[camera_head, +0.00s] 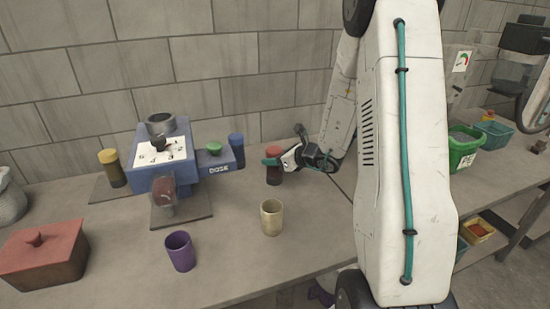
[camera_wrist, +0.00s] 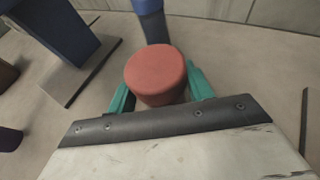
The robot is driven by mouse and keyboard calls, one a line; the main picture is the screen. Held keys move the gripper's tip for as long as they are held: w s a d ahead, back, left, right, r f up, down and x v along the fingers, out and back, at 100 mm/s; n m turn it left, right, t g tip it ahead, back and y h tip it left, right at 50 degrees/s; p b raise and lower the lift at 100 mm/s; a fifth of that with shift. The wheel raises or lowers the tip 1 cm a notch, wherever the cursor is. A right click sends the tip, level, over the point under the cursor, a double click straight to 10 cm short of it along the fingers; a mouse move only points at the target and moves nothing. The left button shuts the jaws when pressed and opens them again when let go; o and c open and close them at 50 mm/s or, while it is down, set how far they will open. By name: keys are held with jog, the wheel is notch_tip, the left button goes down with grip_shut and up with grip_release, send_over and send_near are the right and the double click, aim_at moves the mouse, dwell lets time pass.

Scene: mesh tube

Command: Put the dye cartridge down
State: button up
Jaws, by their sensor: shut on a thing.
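A dye cartridge (camera_head: 274,177) with a dark body and a red cap is upright at the counter, right of the blue dosing machine. In the wrist view its red cap (camera_wrist: 155,72) fills the space between the teal fingers. My gripper (camera_head: 273,162) is shut on the cartridge, reaching in from the right. The cartridge's base looks at or very near the counter top; I cannot tell whether it touches. The fingers and the cap hide part of its body in the wrist view.
The blue machine (camera_head: 180,170) labelled DOSE stands left, with a blue-capped cartridge (camera_head: 236,150) behind and a yellow-capped one (camera_head: 112,168) farther left. A beige cup (camera_head: 271,217), purple cup (camera_head: 180,251) and red lidded box (camera_head: 42,254) stand nearer. Green bin (camera_head: 463,150) is right. Counter around the cartridge is clear.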

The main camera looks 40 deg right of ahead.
jog(key=shift+f, duration=0.1)
jog(key=o, duration=1.1)
